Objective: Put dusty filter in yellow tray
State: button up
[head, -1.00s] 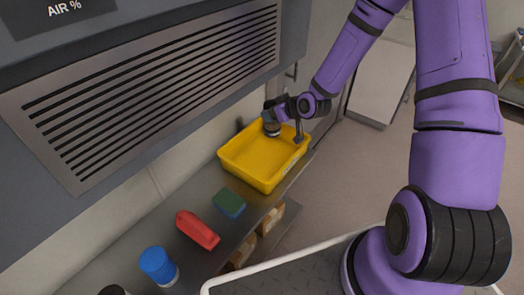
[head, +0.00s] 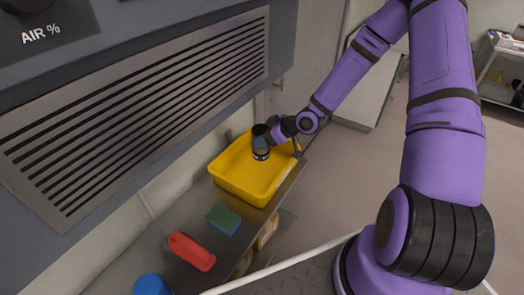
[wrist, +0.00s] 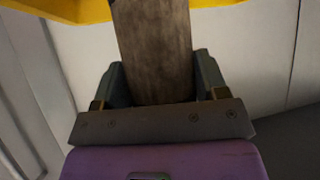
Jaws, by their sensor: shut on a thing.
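The dusty filter shows in the wrist view as a flat, grey-brown, grimy panel (wrist: 153,45). My gripper (wrist: 155,80) is shut on it, one grey finger on each side. The panel runs out past the fingertips towards the yellow tray, whose edge (wrist: 55,10) shows at the top. In the head view the yellow tray (head: 232,181) stands on the grey shelf, and my gripper (head: 288,138) is over its far right part. The filter is hard to make out there. I cannot tell whether it touches the tray.
A green and blue sponge (head: 223,219), a red object (head: 191,251) and a blue cylinder (head: 152,286) stand on the shelf nearer than the tray. Brown boxes (head: 267,231) are below. A grey slatted vent panel (head: 140,110) rises to the left. Open floor lies to the right.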

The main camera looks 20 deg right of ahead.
jog(key=shift+f, duration=2.55)
jog(key=o, duration=1)
jog(key=shift+f, duration=0.1)
